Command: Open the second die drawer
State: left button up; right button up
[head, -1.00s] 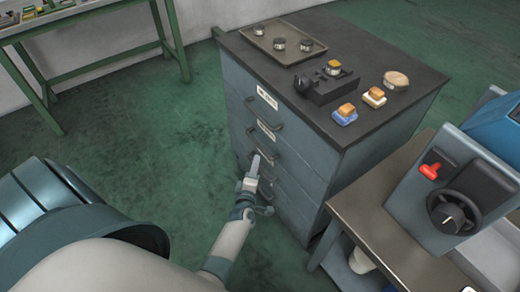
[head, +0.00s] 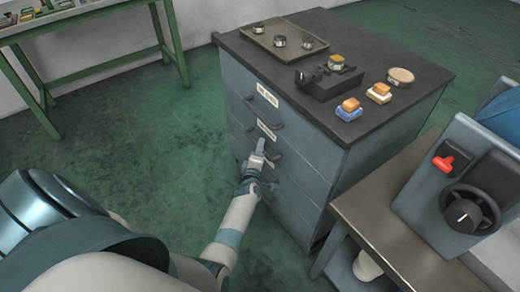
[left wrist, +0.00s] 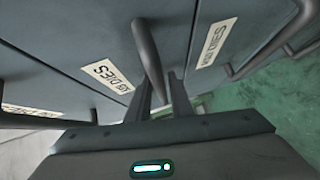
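The grey die cabinet (head: 300,170) has a column of drawers with white labels and dark bar handles. The second drawer's label (head: 266,130) shows below the top one. That drawer looks shut. My left gripper (head: 260,145) is at the second drawer's handle (head: 274,157). In the left wrist view, the handle (left wrist: 148,55) runs between the two fingers (left wrist: 160,98), next to a label (left wrist: 108,75) ending in "DIES". The fingers look apart, with a gap beside the bar. My right gripper is not in view.
The cabinet top carries a tray (head: 257,41), a dark block fixture (head: 325,85) and small blocks. A metal bench (head: 385,220) with a control box (head: 420,175) stands close at the right. Green floor (head: 150,130) is clear to the left of the drawers.

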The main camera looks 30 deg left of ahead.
pick_arm(q)
grip_shut()
jog(key=shift+s, duration=0.1)
jog(key=s+a, duration=0.4)
jog(key=s, duration=0.7)
jog(key=s+a+p, duration=0.1)
jog(key=s+a, duration=0.4)
jog(key=s, duration=0.6)
jog(key=s+a, duration=0.5)
jog(key=s, duration=0.7)
jog(key=shift+p, duration=0.35)
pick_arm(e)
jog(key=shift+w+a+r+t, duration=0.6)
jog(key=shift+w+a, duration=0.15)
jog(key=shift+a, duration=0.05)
pick_arm(q)
jog(key=shift+s+a, duration=0.1)
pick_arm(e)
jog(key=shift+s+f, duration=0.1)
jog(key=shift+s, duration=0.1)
